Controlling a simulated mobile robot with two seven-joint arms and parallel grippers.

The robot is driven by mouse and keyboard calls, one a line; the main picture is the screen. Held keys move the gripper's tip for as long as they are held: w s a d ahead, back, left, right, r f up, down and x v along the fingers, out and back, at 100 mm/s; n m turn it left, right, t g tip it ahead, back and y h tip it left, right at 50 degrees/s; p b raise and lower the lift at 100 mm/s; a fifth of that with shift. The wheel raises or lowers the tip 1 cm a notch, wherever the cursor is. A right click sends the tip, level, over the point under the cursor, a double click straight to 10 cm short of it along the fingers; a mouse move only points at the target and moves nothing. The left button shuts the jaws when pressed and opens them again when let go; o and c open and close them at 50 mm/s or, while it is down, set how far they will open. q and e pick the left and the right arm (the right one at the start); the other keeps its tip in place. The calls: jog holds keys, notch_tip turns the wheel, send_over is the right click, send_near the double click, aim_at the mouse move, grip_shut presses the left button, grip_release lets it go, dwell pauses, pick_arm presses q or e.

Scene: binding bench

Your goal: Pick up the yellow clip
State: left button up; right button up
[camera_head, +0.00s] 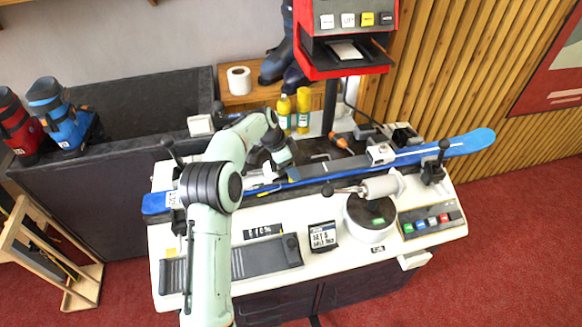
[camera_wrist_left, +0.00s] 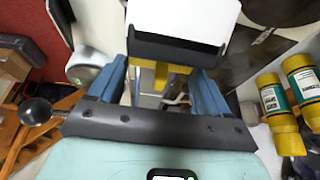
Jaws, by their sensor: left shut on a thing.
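My left arm comes in from the bottom of the head view and bends over the bench. Its gripper (camera_head: 264,178) is low near the blue ski (camera_head: 330,171), and its fingers are hard to make out there. In the left wrist view, the two blue fingers of my left gripper (camera_wrist_left: 158,82) stand apart, shut on the yellow clip (camera_wrist_left: 177,68). Only part of the clip shows, below a white and black piece (camera_wrist_left: 175,35) that hides the rest. I cannot make out the clip in the head view. My right gripper is in neither view.
Yellow bottles (camera_head: 303,110) stand behind the ski; they also show in the wrist view (camera_wrist_left: 278,115). A silver cylinder (camera_head: 383,187) on a round white base (camera_head: 371,228) stands at the front. A red machine (camera_head: 346,60) rises behind. The white bench top (camera_head: 330,270) holds labelled items.

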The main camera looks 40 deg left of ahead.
pick_arm(q)
notch_tip(320, 180, up, 19)
jog(key=p, duration=0.2)
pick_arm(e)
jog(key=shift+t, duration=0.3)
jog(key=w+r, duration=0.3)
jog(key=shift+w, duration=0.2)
pick_arm(q)
jog(key=shift+r, duration=0.1)
